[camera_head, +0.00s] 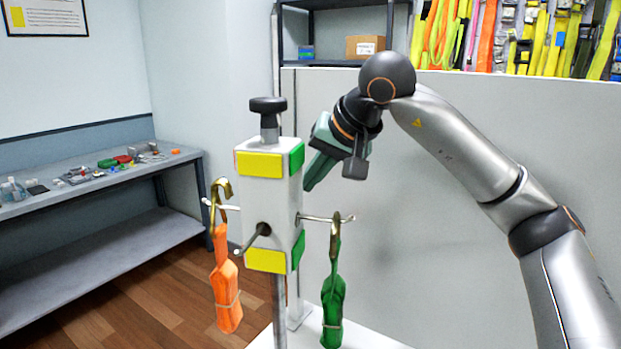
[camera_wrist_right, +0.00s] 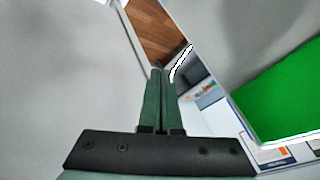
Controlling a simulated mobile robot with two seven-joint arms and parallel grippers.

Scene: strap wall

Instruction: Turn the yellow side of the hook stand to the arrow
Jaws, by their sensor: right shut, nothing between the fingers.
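The hook stand (camera_head: 267,205) is a white upright block on a metal post with a black knob on top. Yellow patches (camera_head: 259,164) are on the face towards the head camera, and green patches (camera_head: 296,160) on its right face. An orange strap (camera_head: 226,290) hangs on the left hook and a green strap (camera_head: 332,305) on the right hook; the front peg is bare. My right gripper (camera_head: 309,186) is shut and empty, just right of the block's upper part. The right wrist view shows its fingers (camera_wrist_right: 161,73) with a large green patch (camera_wrist_right: 285,95) to the right. I see no arrow.
A grey panel (camera_head: 440,200) stands behind the stand and my right arm. A workbench (camera_head: 100,180) with small items is at the left. Shelves with a cardboard box (camera_head: 365,46) and hanging straps (camera_head: 500,35) are at the back. Wooden floor (camera_head: 150,290) is open at lower left.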

